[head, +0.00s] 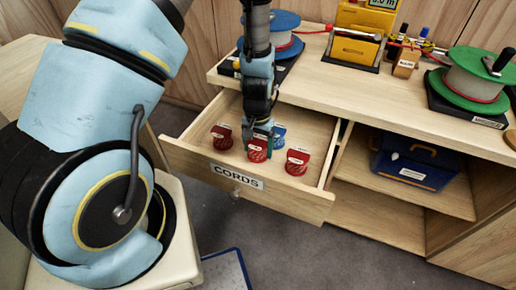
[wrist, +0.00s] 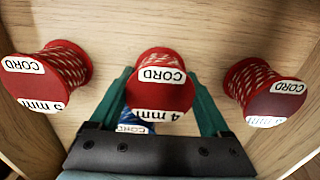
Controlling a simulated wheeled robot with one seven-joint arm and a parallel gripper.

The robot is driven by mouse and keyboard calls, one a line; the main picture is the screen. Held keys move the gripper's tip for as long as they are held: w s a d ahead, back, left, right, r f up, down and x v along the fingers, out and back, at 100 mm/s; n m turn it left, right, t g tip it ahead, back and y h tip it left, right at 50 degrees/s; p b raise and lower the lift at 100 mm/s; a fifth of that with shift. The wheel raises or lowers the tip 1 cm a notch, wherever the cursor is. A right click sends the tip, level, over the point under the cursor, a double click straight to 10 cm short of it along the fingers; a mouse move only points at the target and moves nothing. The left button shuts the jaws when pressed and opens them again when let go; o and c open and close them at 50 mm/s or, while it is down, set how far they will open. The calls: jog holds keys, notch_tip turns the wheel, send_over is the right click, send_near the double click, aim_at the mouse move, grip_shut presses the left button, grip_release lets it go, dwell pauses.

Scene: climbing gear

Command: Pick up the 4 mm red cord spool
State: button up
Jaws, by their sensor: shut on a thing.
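The 4 mm red cord spool (wrist: 163,90) is in the middle of the wrist view, its label upside down. My gripper (wrist: 164,85) has its green fingers on either side of it and is shut on it. In the head view the spool (head: 257,151) is inside the open drawer marked CORDS (head: 180,153), under my gripper (head: 262,137), which points down. I cannot tell whether the spool still touches the drawer floor.
Another red spool (wrist: 45,77) is on the left and a third red spool (wrist: 264,92) on the right, both apart from my fingers. A blue spool (wrist: 133,123) is partly hidden behind my gripper. The drawer walls and the worktop (head: 400,97) are close by.

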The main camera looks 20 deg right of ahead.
jog(key=c, duration=0.4)
jog(key=shift+r, duration=0.1)
